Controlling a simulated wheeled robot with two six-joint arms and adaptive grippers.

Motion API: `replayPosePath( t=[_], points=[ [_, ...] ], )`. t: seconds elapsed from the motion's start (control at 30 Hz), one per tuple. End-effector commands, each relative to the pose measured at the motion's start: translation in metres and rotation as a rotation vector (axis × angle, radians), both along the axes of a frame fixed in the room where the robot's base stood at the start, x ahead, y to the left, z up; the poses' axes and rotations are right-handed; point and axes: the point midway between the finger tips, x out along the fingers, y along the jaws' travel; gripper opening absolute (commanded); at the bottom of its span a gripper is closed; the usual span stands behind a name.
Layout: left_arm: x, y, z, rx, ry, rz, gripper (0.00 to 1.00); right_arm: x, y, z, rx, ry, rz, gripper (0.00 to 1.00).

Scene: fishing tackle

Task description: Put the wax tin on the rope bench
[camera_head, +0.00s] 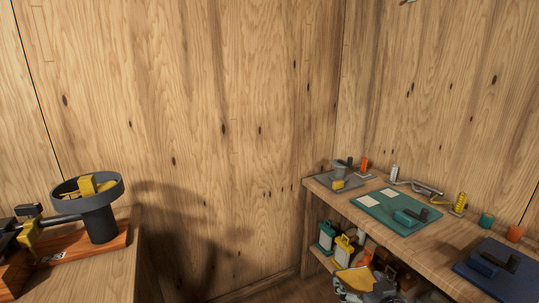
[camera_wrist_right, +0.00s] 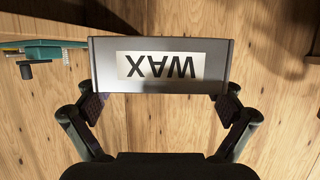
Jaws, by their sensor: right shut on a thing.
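The wax tin (camera_wrist_right: 160,66) is a grey box with a pale label reading WAX, upside down in the right wrist view. My right gripper (camera_wrist_right: 160,108) is shut on it, with a finger pad at each side. The left bench (camera_head: 95,278) carries a dark round winder on a reddish board. No rope or label tells me which is the rope bench. My left gripper is out of view.
The right bench holds a green mat (camera_head: 383,213), a dark blue tray (camera_head: 490,268), springs and small cups. Its lower shelf holds a green can (camera_head: 327,236) and a yellow can (camera_head: 343,248). Wooden walls stand behind; bare wall and floor separate the benches.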

Motion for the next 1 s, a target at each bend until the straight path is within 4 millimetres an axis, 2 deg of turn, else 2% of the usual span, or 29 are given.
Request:
replayPosePath(
  t=[0.2,0.4,0.73,1.0],
  points=[
    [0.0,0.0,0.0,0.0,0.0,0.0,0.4,-0.019,0.026,0.013,0.0,-0.002,0.113,0.34],
    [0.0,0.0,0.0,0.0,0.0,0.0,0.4,-0.031,0.041,0.021,0.001,-0.002,0.179,0.34],
    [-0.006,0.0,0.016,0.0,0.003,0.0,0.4,-0.004,0.007,0.024,0.002,-0.002,0.03,0.34],
    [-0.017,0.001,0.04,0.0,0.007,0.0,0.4,0.031,-0.047,0.032,0.003,-0.001,-0.217,0.34]
  ],
)
